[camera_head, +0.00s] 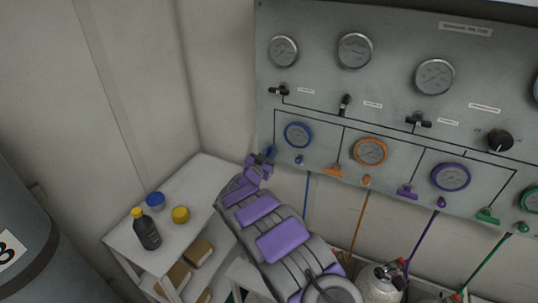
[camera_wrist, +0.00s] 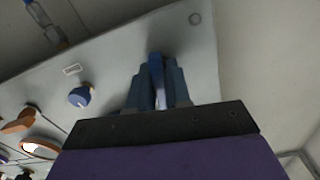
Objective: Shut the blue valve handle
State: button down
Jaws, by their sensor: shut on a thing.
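The blue valve handle (camera_wrist: 156,68) stands between the two fingers of my gripper (camera_wrist: 160,88) in the wrist view. My gripper is shut on it. In the head view my purple arm reaches up to the lower left of the grey panel (camera_head: 320,85), where my gripper (camera_head: 264,157) meets the blue handle (camera_head: 270,150). My gripper hides much of the handle there, so its exact angle is hard to tell. The blue-rimmed gauge (camera_head: 298,134) is just to the right, with a small blue knob (camera_head: 299,160) below it.
An orange handle (camera_head: 334,170), purple handle (camera_head: 407,192) and green handle (camera_head: 487,215) lie farther right along the panel. A white shelf (camera_head: 122,238) with a dark bottle (camera_head: 146,232) stands at left. Gas cylinders (camera_head: 380,285) stand below the panel.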

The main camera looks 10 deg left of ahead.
jog(key=shift+a+m, duration=0.1)
jog(key=shift+m, duration=0.2)
jog(key=m, duration=0.3)
jog(key=m+b, duration=0.1)
jog(key=m, duration=0.1)
jog(key=m+b, duration=0.1)
jog(key=m, duration=0.1)
jog(key=shift+a+f, duration=0.1)
jog(key=shift+f, duration=0.1)
jog(key=m+b, duration=0.3)
jog(key=shift+m, duration=0.4)
jog(key=m+b, duration=0.4)
jog(key=b, duration=0.1)
jog(key=shift+m, duration=0.3)
jog(key=c, duration=1.4)
grip_release()
jog(key=shift+o, duration=1.3)
jog(key=shift+r, duration=0.1)
jog(key=shift+r, duration=0.1)
